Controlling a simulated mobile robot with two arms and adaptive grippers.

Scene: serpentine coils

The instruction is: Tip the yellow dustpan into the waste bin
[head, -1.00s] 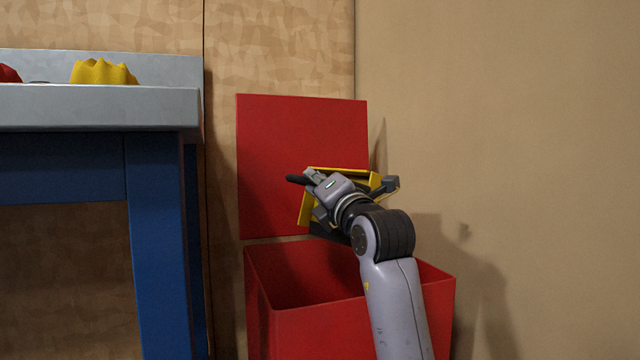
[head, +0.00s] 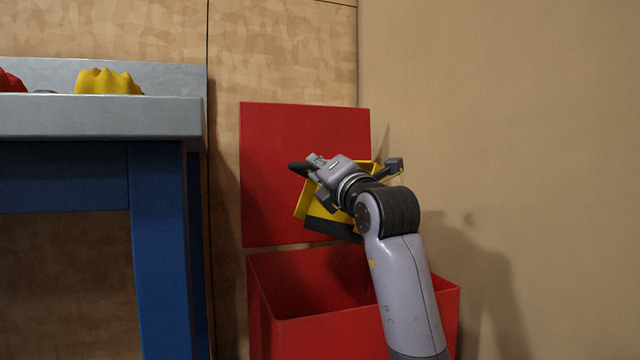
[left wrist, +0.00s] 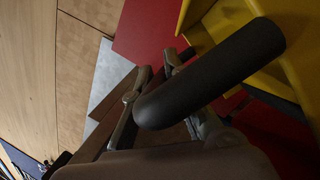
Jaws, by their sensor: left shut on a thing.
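The yellow dustpan (head: 318,222) is tilted above the red waste bin (head: 320,328), its dark lip pointing down toward the bin's opening. The bin's red lid (head: 290,135) stands open upright behind it. My left gripper (head: 312,170) is shut on the dustpan's black handle and partly hides the pan. In the left wrist view the black handle (left wrist: 215,75) crosses the gripper's fingers, with the yellow pan (left wrist: 285,70) at the upper right. The part of the bin's inside that I see looks empty; its floor is hidden. My right gripper is not in view.
A blue-legged table (head: 160,250) with a grey top stands at the left, with a yellow crinkled object (head: 107,82) and a red one (head: 10,82) on it. A beige wall (head: 520,130) is close on the right of the bin.

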